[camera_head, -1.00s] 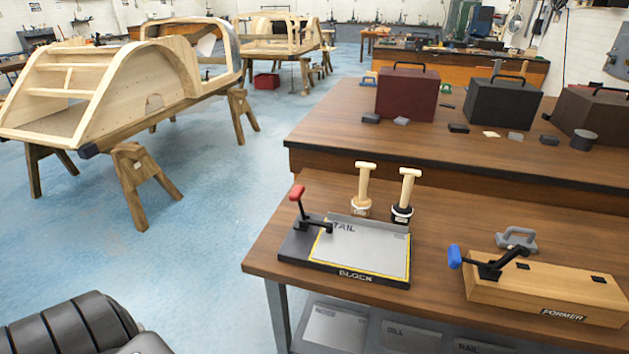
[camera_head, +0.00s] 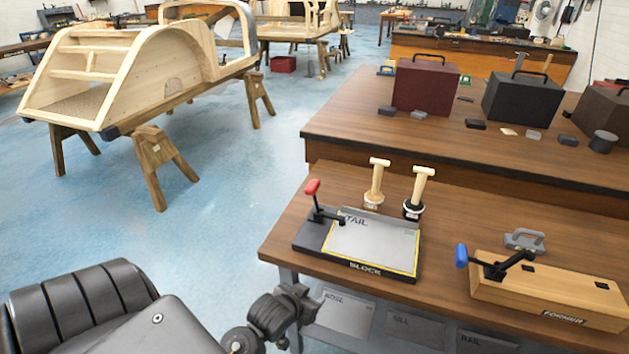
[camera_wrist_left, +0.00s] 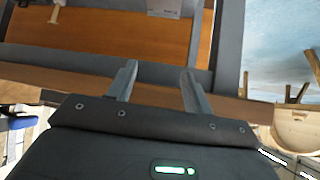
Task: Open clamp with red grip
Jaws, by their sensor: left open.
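The clamp with the red grip (camera_head: 312,187) stands at the left end of the black block (camera_head: 300,236), in the head view. Its lever is raised and its dark arm reaches over the edge of the grey tail sheet (camera_head: 372,245). My left gripper (camera_head: 288,308) is low at the bench's front left edge, below and apart from the clamp. In the left wrist view its two fingers (camera_wrist_left: 159,88) are spread with nothing between them. The clamp is not clearly seen in that view. My right gripper is not in view.
A blue-handled clamp (camera_head: 462,256) sits on the wooden former (camera_head: 545,291) to the right. Two wooden-handled tools (camera_head: 376,184) stand behind the block. The workbench (camera_head: 283,235) has a narrow bare strip at left. Grey labelled panels (camera_head: 345,310) lie under it.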

